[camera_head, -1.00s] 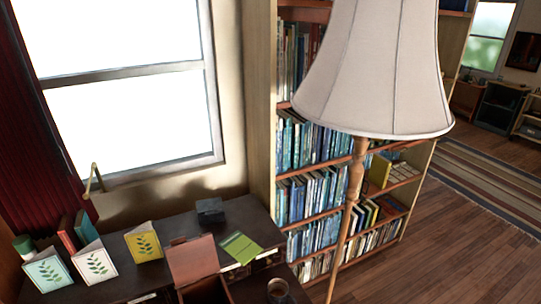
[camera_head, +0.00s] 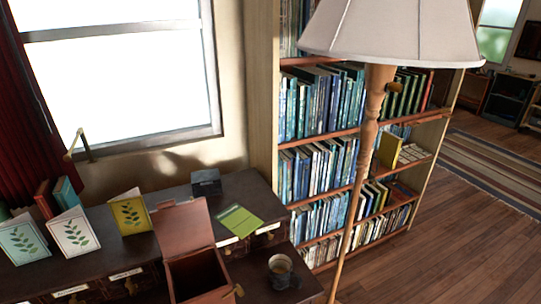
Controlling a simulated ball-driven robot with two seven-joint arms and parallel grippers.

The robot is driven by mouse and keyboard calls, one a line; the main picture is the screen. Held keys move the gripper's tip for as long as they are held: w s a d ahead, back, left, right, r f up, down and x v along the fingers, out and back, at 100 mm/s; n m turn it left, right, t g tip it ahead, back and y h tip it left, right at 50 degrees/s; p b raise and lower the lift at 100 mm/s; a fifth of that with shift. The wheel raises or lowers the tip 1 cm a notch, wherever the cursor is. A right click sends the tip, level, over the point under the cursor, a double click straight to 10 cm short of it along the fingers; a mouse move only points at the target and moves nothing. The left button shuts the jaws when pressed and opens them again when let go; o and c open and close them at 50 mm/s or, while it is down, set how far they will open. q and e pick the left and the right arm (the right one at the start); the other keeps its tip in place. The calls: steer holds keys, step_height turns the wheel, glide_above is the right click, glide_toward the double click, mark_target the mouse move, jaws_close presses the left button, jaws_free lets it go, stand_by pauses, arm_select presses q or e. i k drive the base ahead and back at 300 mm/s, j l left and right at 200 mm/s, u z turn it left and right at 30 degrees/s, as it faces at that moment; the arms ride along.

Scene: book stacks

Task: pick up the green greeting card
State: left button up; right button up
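A flat green item (camera_head: 240,221), which looks like a card or booklet with a paler strip, lies on the dark desk (camera_head: 170,192) right of an open box. Three standing folded cards with green leaf prints are at the left: a pale blue-green one (camera_head: 22,240), a white one (camera_head: 73,232) and a yellow one (camera_head: 129,212). I cannot tell for sure which is the green greeting card. Neither of my grippers is in view.
An open reddish-brown box (camera_head: 197,273) stands at the desk's front, with a mug (camera_head: 280,270) to its right. A small dark box (camera_head: 206,183) sits behind. A floor lamp (camera_head: 395,30) stands before the bookcase (camera_head: 265,110).

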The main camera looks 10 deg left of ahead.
mark_target(21, 239)
steer(key=u, duration=1.95)
